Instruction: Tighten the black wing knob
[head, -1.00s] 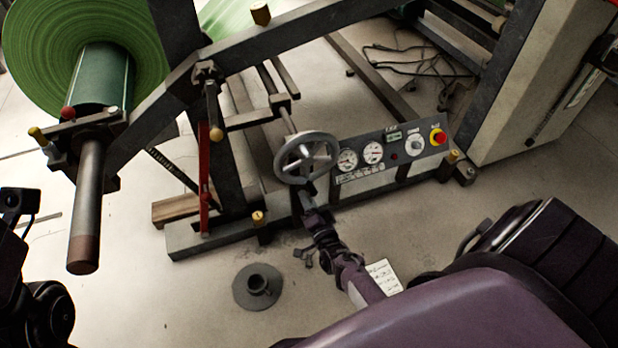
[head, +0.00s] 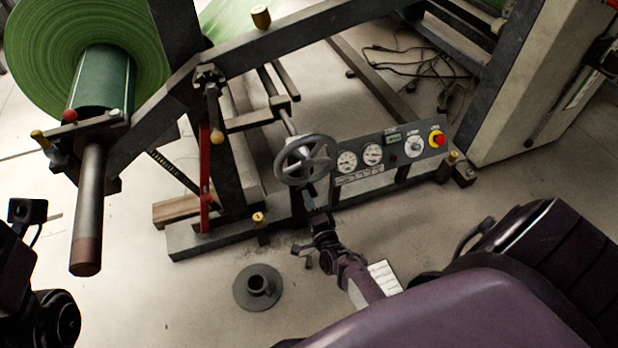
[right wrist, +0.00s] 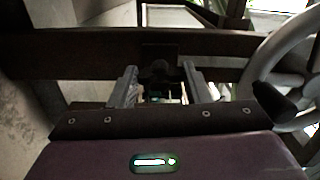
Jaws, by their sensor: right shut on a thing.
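The black wing knob (right wrist: 160,70) is a small dark shape in the right wrist view, on the dark machine bar and between my two grey fingers. My right gripper (right wrist: 158,79) is shut on it, with a finger on either side. Its wings and exact angle are too dark to make out. In the head view my right gripper (head: 311,196) is just below the grey handwheel (head: 305,160), and the knob is hidden there. Parts of my left arm show at the left edge, but its fingers are out of view.
The handwheel rim is close at the right in the wrist view. A gauge panel (head: 350,177) with a red stop button (head: 438,138) stands right of it. A green roll (head: 45,60) on a shaft is at left. A round floor base (head: 240,290) stands on open floor.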

